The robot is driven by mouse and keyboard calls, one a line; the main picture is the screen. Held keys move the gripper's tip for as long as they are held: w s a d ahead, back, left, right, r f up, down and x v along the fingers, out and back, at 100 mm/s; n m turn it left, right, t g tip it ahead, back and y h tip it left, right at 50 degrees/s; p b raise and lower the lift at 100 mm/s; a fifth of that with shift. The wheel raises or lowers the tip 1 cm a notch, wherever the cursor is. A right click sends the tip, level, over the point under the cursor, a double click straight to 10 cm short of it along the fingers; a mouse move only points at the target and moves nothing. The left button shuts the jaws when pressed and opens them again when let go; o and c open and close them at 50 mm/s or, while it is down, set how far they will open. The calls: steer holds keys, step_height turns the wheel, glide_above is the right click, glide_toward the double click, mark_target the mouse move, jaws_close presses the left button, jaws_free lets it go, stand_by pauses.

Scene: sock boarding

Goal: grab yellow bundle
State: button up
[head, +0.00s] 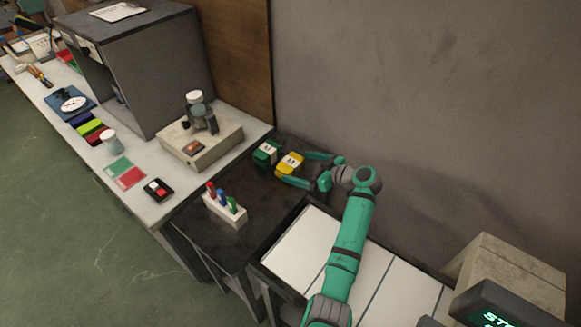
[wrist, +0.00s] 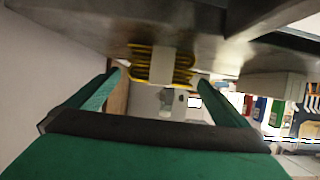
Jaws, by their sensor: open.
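The yellow bundle (head: 289,164) with a pale band lies on the dark table, just left of my gripper in the head view. In the wrist view the yellow bundle (wrist: 141,64) shows its layered edge and a pale band in front of my fingers. My gripper (head: 295,168) is open, its green fingers spread to either side of the bundle's near end. In the wrist view my gripper (wrist: 160,77) frames the bundle with a finger at each side. I cannot tell whether a finger touches it.
A green bundle (head: 266,152) lies close beside the yellow one, on its far left. A white holder (head: 225,211) with red, blue and green pens stands nearer the table's front. A scale-like box (head: 201,140) sits beyond. A dark-rimmed tray (head: 302,243) with white panels lies below my arm.

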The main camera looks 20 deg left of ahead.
mark_target(291, 164)
steer(key=x, duration=0.5)
steer(key=shift+w+r, duration=0.1)
steer(key=shift+a, duration=0.25)
steer(key=c, duration=0.9)
steer(key=shift+d, duration=0.15)
steer(key=shift+c, duration=0.2)
